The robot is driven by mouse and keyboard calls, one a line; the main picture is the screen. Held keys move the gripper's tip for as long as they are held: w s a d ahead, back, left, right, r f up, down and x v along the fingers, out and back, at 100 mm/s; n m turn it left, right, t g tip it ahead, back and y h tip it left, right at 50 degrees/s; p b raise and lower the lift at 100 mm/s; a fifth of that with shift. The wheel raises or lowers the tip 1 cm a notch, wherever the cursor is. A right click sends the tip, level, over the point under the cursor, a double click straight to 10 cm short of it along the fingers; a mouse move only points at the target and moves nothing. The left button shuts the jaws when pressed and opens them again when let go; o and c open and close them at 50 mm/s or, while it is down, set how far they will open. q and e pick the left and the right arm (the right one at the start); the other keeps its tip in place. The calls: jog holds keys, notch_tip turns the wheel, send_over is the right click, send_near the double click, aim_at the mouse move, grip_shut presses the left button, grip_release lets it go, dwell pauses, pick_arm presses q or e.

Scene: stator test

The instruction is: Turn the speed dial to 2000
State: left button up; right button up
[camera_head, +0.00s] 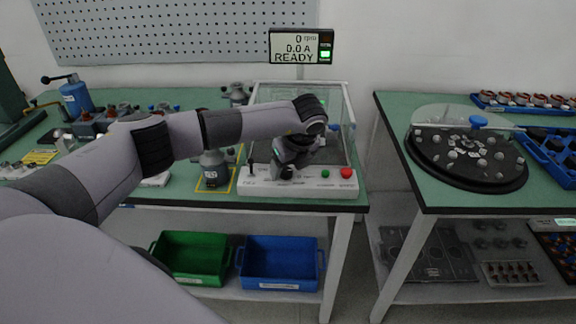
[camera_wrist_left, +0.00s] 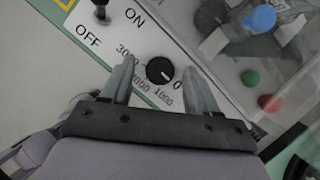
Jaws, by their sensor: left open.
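The speed dial (camera_wrist_left: 160,70) is a round black knob on a white control panel (camera_head: 305,188), with 0, 1000, 2000 and 3000 printed around it. Its white mark appears to point toward 0. My left gripper (camera_wrist_left: 160,64) is open, with one finger on each side of the dial; I cannot tell whether they touch it. In the head view the left gripper (camera_head: 286,168) is over the panel and partly hides the dial. The display (camera_head: 295,46) reads 0 rpm, 0.0 A, READY. My right gripper is not in view.
An ON/OFF toggle (camera_wrist_left: 101,10) is beside the dial. A green button (camera_head: 325,173) and a red button (camera_head: 346,173) are on the panel's right. A clear enclosure (camera_head: 345,110) stands behind. A motor (camera_head: 214,168) sits to the left. A gap separates the right table (camera_head: 400,105).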

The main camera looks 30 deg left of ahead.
pick_arm(q)
jog(key=shift+f, duration=0.3)
jog(key=c, duration=1)
jog(key=shift+c, duration=0.2)
